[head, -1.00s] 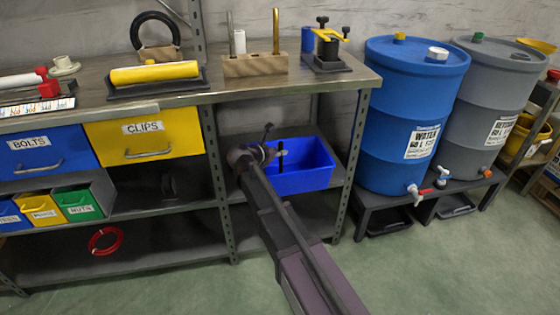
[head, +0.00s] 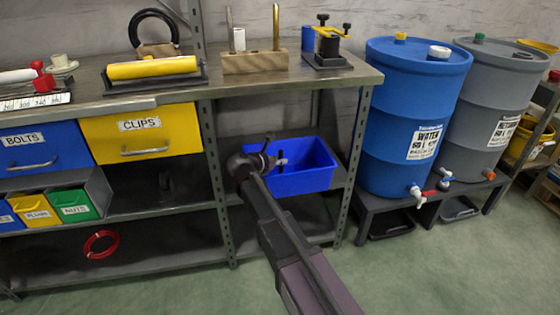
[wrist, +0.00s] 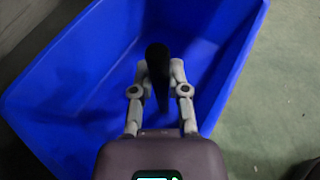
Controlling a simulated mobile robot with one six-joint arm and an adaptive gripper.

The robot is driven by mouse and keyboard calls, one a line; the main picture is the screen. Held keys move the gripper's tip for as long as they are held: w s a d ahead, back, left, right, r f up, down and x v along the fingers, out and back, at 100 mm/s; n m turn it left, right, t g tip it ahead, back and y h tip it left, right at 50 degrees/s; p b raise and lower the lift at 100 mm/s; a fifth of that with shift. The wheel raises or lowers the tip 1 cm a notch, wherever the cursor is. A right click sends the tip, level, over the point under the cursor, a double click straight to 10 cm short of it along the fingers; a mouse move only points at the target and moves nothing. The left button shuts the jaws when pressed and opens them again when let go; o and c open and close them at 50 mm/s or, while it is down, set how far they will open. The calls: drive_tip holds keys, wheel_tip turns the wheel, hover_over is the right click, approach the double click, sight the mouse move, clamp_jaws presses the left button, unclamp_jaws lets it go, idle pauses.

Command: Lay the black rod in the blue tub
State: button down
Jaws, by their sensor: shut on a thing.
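The blue tub (head: 312,181) stands on the middle shelf of the bench, at its right end. In the wrist view its blue floor and walls (wrist: 70,88) fill much of the picture. My gripper (head: 277,160) is over the tub's left part in the head view. In the wrist view my gripper (wrist: 159,72) is shut on the black rod (wrist: 158,62), which shows strongly foreshortened between the fingers. The rod is seen against the tub's inside. I cannot tell whether it touches the tub. In the head view the rod is small and hard to make out.
The bench top (head: 225,85) passes above the tub, and a steel post (head: 354,165) stands to its right. A blue water barrel (head: 411,120) stands farther right. Drawers, including a yellow one (head: 144,138), are to the left. The green floor in front is open.

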drive_tip(key=c, duration=0.6)
unclamp_jaws()
drive_tip(key=shift+c, duration=0.2)
drive_tip(key=p+v, duration=0.4)
drive_tip(key=v, duration=0.8)
drive_tip(key=shift+p, duration=0.4)
drive_tip(key=shift+r, duration=0.1)
